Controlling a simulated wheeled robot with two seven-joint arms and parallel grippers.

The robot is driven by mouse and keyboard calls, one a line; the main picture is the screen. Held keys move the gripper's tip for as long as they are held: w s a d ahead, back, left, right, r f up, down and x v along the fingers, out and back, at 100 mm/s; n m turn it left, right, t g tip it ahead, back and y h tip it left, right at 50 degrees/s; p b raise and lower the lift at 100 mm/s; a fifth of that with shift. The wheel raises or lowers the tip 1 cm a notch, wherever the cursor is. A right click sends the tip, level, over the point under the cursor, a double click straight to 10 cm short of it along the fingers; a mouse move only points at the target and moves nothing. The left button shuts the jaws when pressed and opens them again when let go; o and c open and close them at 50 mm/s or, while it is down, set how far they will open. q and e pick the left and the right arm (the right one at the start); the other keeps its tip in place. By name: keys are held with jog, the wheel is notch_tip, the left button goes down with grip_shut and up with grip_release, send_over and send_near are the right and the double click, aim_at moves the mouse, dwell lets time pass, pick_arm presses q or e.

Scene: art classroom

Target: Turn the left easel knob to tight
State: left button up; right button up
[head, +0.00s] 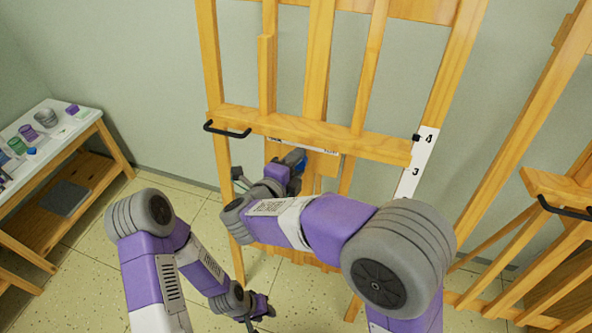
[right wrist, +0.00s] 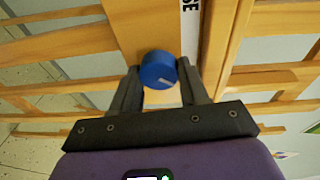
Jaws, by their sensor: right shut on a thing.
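The blue easel knob (right wrist: 158,70) sits on the wooden post of the left easel (head: 319,60) and carries a short pale mark near its lower edge. In the right wrist view my right gripper (right wrist: 160,85) has one dark finger on each side of the knob and is shut on it. In the head view this gripper (head: 298,165) is just below the easel's ledge, and my own arm partly covers that spot. My left gripper (head: 266,311) hangs low over the floor, apart from the easel. Its fingers are too small to read.
A white strip with letters (right wrist: 190,32) runs beside the knob. A scale strip with numbers (head: 415,172) is on the easel's right. Another easel (head: 560,185) stands at the right. A table with paint jars (head: 88,125) is at the left. Floor between table and easel is clear.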

jog(key=shift+r+m+y+b, duration=0.1)
jog(key=shift+m+y+b, duration=0.4)
jog(key=shift+m, duration=1.6)
jog(key=o, duration=1)
jog(key=shift+o, duration=0.2)
jog(key=p+v, duration=0.1)
jog(key=v, duration=0.6)
jog(key=shift+s+a+p, duration=0.2)
jog(key=shift+p, duration=0.2)
jog(key=shift+r, duration=0.1)
